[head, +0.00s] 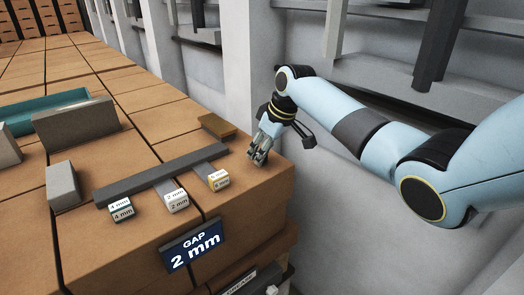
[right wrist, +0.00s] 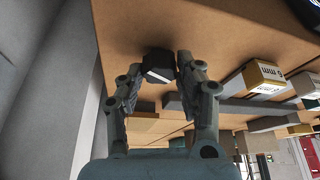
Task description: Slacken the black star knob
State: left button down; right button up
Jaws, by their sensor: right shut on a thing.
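My right gripper (head: 258,156) points down at the near right corner of the brown brick surface in the head view. In the right wrist view its fingers (right wrist: 160,74) are closed around a black knob (right wrist: 157,61) with a pale mark on its side. The knob sits between the fingertips, close to the brown surface. In the head view the gripper hides the knob, and its star shape cannot be made out. My left gripper is not in view.
A dark bar (head: 140,181) lies left of my right gripper, with labelled blocks (head: 176,203) along its front. A brown block (head: 216,125) lies behind. A blue sign (head: 194,246) reading "GAP 2 mm" is on the front edge. A pale wall stands right.

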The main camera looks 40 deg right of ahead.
dwell(0.4)
jog(key=o, duration=1.1)
jog(key=shift+o, duration=0.2)
jog(key=v, duration=0.7)
jog(key=shift+r, duration=0.2)
